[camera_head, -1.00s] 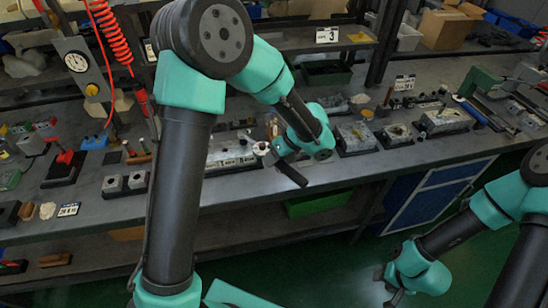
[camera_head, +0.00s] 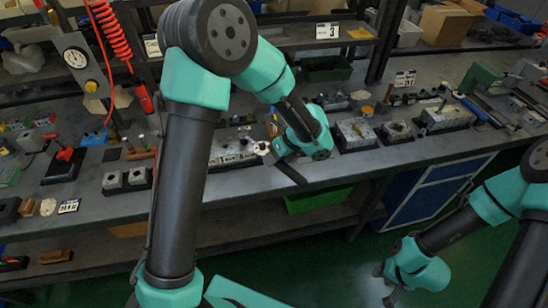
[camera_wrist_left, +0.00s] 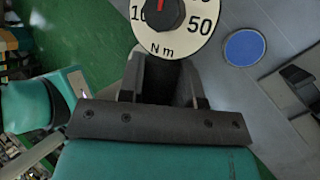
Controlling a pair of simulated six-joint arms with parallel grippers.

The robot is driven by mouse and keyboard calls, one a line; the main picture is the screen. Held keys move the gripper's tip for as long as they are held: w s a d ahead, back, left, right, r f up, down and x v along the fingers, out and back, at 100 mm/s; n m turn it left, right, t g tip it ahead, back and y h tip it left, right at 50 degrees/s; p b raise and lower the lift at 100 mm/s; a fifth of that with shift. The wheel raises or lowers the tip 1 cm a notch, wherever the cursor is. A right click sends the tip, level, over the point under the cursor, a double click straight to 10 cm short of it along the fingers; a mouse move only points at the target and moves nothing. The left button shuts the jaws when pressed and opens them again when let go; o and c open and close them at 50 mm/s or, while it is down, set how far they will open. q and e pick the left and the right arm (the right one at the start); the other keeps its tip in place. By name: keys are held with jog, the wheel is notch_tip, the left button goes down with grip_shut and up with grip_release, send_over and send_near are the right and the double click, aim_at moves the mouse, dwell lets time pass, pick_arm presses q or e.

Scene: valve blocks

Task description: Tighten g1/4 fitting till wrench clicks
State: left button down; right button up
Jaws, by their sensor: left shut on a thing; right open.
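My left gripper (camera_head: 273,156) is at the front edge of the workbench, in front of a grey valve block (camera_head: 228,153). It is shut on a torque wrench, whose round white dial (camera_head: 262,148) shows small in the head view. In the left wrist view the cream dial (camera_wrist_left: 198,43) with a red pointer, "50" and "N m" sits just beyond my left gripper (camera_wrist_left: 165,75). A dark bar (camera_head: 291,173) sticks out below the gripper. The G1/4 fitting cannot be made out. My right gripper (camera_head: 388,288) is open and low, over the green floor, away from the bench.
More valve blocks (camera_head: 355,135) stand to the right on the bench, with another grey block (camera_head: 446,119) beyond. A red-handled device (camera_head: 64,165) and small dark-based blocks (camera_head: 126,181) stand at left. A hanging gauge (camera_head: 76,58) and red coiled hose (camera_head: 107,28) are at upper left.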

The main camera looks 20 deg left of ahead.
pick_arm(q)
jog(key=shift+s, duration=0.1)
dwell(0.3)
jog(key=shift+s+a+m+t, duration=0.5)
jog(key=shift+s+a+m, duration=0.15)
jog(key=shift+s+m, duration=0.3)
jog(key=shift+s+a, duration=0.1)
jog(key=shift+s+a+m, duration=0.2)
jog(key=shift+s+m, duration=0.1)
jog(key=shift+m, duration=0.05)
jog(key=shift+w, duration=0.1)
jog(key=shift+w+d+n+g, duration=0.3)
jog(key=shift+w+d+n, duration=0.4)
jog(key=shift+w+n, duration=0.3)
jog(key=shift+r, duration=0.65)
dwell(0.4)
